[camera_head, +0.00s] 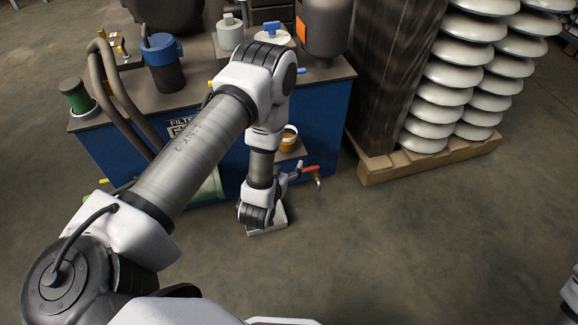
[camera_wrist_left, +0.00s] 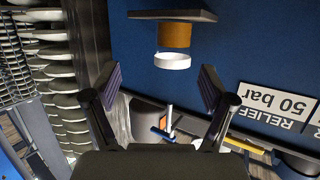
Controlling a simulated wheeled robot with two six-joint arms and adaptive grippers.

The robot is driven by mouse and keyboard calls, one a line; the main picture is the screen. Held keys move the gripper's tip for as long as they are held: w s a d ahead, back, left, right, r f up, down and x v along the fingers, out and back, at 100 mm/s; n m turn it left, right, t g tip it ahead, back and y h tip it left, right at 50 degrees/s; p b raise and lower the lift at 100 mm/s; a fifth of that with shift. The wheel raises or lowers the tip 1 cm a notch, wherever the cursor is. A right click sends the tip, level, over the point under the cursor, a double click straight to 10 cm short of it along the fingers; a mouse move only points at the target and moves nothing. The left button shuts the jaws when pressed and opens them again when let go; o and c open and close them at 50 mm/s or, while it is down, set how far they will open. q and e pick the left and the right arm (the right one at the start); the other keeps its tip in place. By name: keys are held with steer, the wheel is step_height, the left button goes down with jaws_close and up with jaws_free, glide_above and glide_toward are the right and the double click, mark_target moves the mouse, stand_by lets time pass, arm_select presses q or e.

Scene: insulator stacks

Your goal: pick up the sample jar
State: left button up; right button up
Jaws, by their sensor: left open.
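The sample jar (camera_head: 288,145) is a small amber jar with a white lid, standing on a small shelf on the front of the blue bench. In the left wrist view, which is upside down, the jar (camera_wrist_left: 174,36) shows with its white lid (camera_wrist_left: 172,61) downward in the picture. My left gripper (camera_wrist_left: 159,78) is open and empty, its fingers spread either side of the line to the jar, which is still apart from them. In the head view, my left forearm and wrist hide most of this gripper. My right gripper is not in view.
The small shelf (camera_wrist_left: 172,15) carries the jar. A red-handled valve (camera_head: 306,169) sticks out just below and right. The blue bench (camera_head: 325,115) holds a blue-topped canister (camera_head: 163,62) and hoses. Insulator stacks (camera_head: 445,95) stand on a pallet (camera_head: 430,161); open floor lies in front.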

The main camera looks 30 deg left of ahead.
mark_target(285, 145)
arm_select(q)
steer(key=w+a+f+t+b, duration=0.1)
steer(key=b, duration=0.1)
steer(key=w+a+f+t+y+b, duration=0.1)
steer(key=f+t+b, duration=0.1)
steer(key=shift+w+a+n+y, duration=0.1)
steer(key=shift+w+n+y, duration=0.2)
steer(key=shift+w, duration=0.1)
steer(key=b+x, duration=0.1)
steer(key=x, duration=0.1)
steer(key=b+x, duration=0.3)
steer(key=x, duration=0.2)
steer(key=shift+a+r, duration=0.3)
steer(key=shift+r, duration=0.1)
steer(key=shift+w+r, duration=0.1)
steer(key=shift+w, duration=0.15)
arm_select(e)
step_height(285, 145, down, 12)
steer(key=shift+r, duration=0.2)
arm_select(q)
steer(key=c, duration=1.4)
steer(key=shift+r, duration=0.2)
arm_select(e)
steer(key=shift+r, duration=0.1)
